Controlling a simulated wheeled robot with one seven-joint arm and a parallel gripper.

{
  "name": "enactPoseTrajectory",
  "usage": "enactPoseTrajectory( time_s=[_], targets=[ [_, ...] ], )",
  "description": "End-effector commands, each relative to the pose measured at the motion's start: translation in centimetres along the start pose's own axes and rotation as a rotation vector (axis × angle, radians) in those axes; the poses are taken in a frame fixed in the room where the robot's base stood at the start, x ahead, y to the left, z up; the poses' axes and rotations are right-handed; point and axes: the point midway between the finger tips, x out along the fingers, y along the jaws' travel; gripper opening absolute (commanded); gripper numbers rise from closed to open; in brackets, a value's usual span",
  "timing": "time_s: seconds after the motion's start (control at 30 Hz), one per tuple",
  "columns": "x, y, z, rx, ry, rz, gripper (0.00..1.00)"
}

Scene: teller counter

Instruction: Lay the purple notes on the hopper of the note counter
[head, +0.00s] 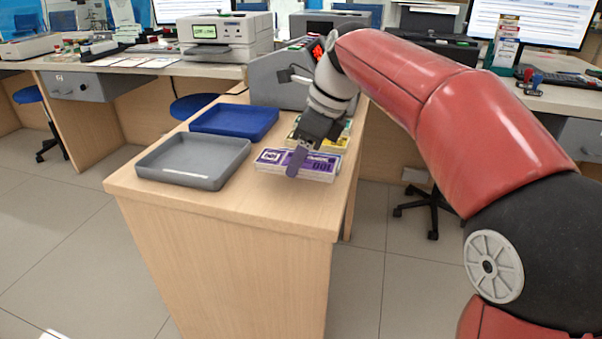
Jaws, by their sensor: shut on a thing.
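The purple notes (318,168), a banded bundle marked 100, are at the right front part of the wooden counter. My gripper (298,160) comes down over them from behind and is shut on the bundle, with one dark finger across its near side. The bundle is at or just above the counter top; I cannot tell if it touches. The note counter (272,82), a grey machine with a red lit display, stands farther back on the same counter. My arm covers its right part, and its hopper is not clearly seen.
A yellow and green bundle of notes (343,139) lies just behind the purple one, partly hidden by my gripper. A grey tray (190,180) and a blue tray (235,135), both empty, sit to the left. The counter's front strip (240,208) is bare.

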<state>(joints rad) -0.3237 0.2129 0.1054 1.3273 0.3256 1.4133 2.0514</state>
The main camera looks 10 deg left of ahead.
Motion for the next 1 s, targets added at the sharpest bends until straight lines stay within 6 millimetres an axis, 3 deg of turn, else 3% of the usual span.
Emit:
enactPoseTrajectory(
  time_s=[0.23, 0.63, 0.67, 0.7, 1.0],
  targets=[
    [3.1, 0.1, -1.3, 0.001, 0.001, 0.002, 0.26],
    [3.6, 0.0, -1.5, 0.0, 0.001, 0.001, 0.26],
    [3.5, 0.0, -1.5, 0.0, 0.001, 0.001, 0.58],
    [3.5, 0.0, -1.5, 0.0, 0.001, 0.001, 0.63],
    [3.4, 0.0, -1.4, 0.0, 0.001, 0.0, 0.63]
  ],
)
